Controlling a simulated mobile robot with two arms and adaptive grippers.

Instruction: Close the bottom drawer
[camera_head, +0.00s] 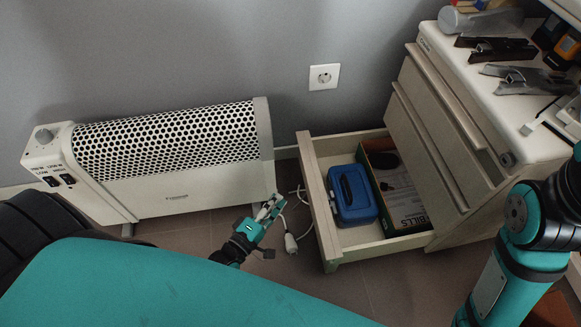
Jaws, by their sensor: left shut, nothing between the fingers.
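The bottom drawer (318,205) of the pale cabinet is pulled well out, its front panel facing left. A blue cash box with a dark handle (353,195) and a green-edged box labelled BILLS (405,213) lie inside it. My left gripper (270,208) is shut and empty, low down to the left of the drawer front, with a gap between them. Part of my right arm shows at the right edge, but its gripper is not in view.
The cabinet's (440,140) upper drawers look closed. A white heater (165,160) stands left against the wall. A white cable with a plug (291,242) lies on the floor between heater and drawer.

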